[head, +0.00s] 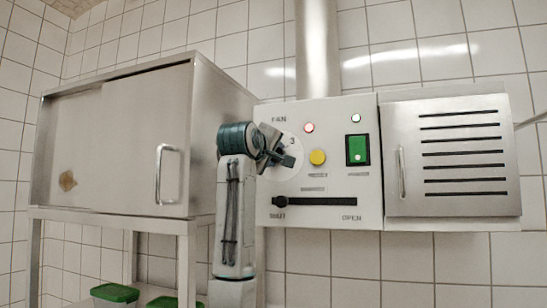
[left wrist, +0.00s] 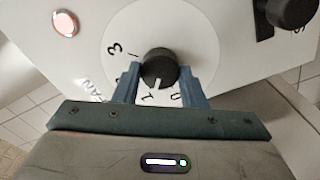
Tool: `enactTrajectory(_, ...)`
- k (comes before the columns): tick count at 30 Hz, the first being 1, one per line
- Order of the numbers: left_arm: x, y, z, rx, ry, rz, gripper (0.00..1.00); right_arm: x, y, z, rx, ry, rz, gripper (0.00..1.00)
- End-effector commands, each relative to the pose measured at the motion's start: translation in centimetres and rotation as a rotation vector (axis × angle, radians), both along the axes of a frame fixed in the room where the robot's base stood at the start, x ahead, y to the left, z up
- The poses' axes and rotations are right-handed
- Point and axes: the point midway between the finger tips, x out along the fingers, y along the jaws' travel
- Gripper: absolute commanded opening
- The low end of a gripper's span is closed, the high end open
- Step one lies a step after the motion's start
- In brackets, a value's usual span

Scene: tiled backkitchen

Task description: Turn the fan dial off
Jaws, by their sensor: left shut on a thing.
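The fan dial (left wrist: 160,66) is a black round knob with a white mark, on a pale disc (left wrist: 195,28) numbered around its edge. In the left wrist view, the white mark points down between 1 and 0, nearer 1. The 3 shows at the left; the 2 is mostly hidden by a finger. My left gripper (left wrist: 161,82) has one finger on each side of the knob and is shut on it. In the head view, my left gripper (head: 286,152) covers the dial on the white control panel (head: 330,240), under the FAN label. My right gripper is not in view.
The panel also has a red light (head: 309,127), a yellow button (head: 317,157), a green switch (head: 357,149) and a black slider (head: 279,202) at SHUT. A steel cabinet (head: 110,140) stands left and a slotted door (head: 450,204) is at right. Green-lidded containers (head: 115,292) sit below.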

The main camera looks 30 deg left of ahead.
Motion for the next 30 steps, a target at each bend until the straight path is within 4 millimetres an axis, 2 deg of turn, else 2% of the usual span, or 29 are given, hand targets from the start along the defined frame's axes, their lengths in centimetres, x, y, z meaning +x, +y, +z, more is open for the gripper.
enactTrajectory(15, 0.0, 0.0, -0.5, -0.394, -0.093, 0.000, 0.15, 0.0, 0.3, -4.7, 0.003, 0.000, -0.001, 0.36)
enactTrajectory(30, 0.1, 0.0, -0.4, -0.674, -0.158, 0.000, 0.15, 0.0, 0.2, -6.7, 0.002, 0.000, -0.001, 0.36)
